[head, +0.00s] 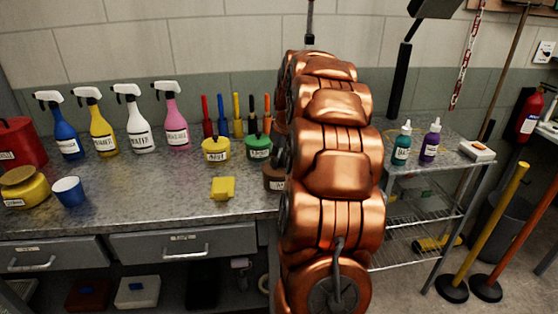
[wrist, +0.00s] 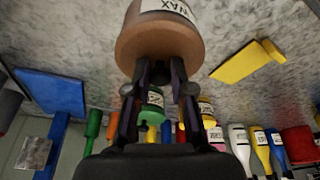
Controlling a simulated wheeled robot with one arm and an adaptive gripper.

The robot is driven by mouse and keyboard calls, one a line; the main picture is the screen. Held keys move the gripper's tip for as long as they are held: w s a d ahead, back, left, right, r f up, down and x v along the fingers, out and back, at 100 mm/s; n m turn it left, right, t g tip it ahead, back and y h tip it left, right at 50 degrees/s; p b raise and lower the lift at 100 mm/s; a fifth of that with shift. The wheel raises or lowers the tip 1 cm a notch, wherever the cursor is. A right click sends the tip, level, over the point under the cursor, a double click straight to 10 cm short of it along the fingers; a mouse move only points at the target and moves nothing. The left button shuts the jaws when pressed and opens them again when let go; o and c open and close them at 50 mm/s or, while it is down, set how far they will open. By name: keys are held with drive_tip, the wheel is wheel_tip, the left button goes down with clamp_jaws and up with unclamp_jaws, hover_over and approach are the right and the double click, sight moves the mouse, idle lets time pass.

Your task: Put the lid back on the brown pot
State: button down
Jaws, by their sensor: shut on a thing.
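The brown pot (head: 273,179) stands on the bench, its right side hidden behind my copper arm. In the wrist view the pot (wrist: 165,18) appears upside down, with a white label reading "WAX". The brown round top face at its near end (wrist: 140,50) is directly before my gripper (wrist: 160,72). The fingertips are close together there, shut on a small part at the middle that they hide, apparently the lid's knob. I cannot tell whether the lid touches the pot's rim. My gripper is hidden behind my arm in the head view.
A yellow block (head: 223,188) lies left of the pot. Yellow (head: 215,149) and green (head: 258,147) pots stand behind it. Several spray bottles and a blue cup (head: 69,191) are farther left. A wire cart (head: 430,190) stands right. Bare bench (head: 150,192) lies at middle left.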

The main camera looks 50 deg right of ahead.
idle(0.4)
drive_tip(key=shift+c, duration=2.2)
unclamp_jaws()
drive_tip(key=shift+r, duration=0.1)
drive_tip(key=shift+r+p, duration=0.85)
drive_tip(key=shift+r, duration=2.55)
clamp_jaws()
